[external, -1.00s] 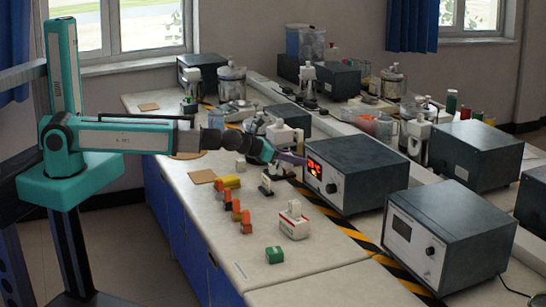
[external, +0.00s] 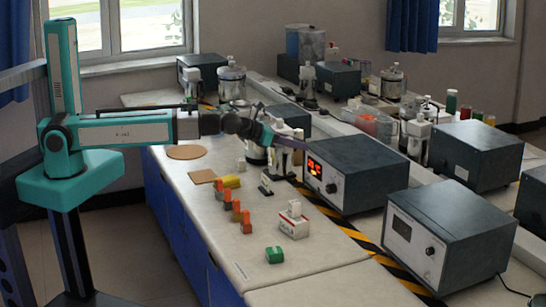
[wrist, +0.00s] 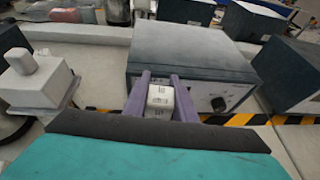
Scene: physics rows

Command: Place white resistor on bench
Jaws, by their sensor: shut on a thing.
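A white block with dark markings, which I take to be the white resistor (wrist: 160,98), sits between the two purple fingers of my gripper in the wrist view. My gripper (wrist: 160,90) is shut on it and holds it in front of a dark grey instrument box. In the external view my gripper (external: 298,146) is above the bench (external: 215,262), near the left end of the instrument with the red display. The held block is too small to make out there. The bench is pale with blue fronts.
The lit instrument (external: 355,172) and a second instrument box (external: 450,232) stand along the striped tape. The front bench strip has free room.

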